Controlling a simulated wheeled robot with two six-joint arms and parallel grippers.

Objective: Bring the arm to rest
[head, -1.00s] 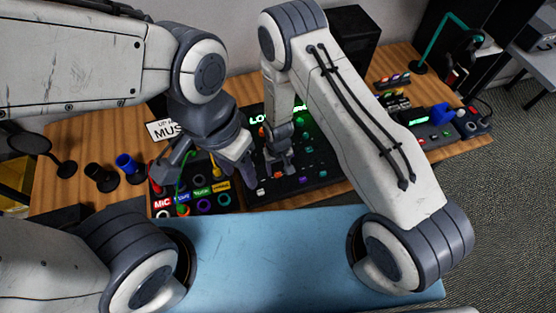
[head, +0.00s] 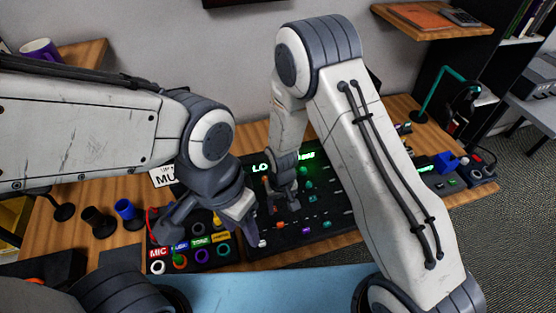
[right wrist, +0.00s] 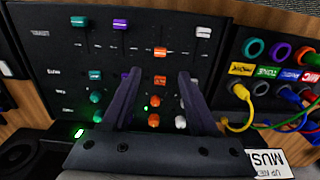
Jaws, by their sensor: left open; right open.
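My left gripper (head: 207,222) is open over the labelled socket panel (head: 236,262) in the head view. Its body hides part of that panel. My right gripper (head: 284,203) is open above the black mixing console (head: 335,228), pointing down. In the right wrist view the right gripper's two dark fingers (right wrist: 158,76) stand apart with nothing held between them. Console knobs and sliders show between and beyond them. Yellow (right wrist: 240,112), green, blue and red cables sit at the socket panel in the right wrist view.
A blue mat (head: 270,290) lies in front of the console. Black and blue cups (head: 128,213) stand on the wooden desk at the left. A small control box with a blue part (head: 447,162) is at the right. A wall shelf (head: 440,25) is at the upper right.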

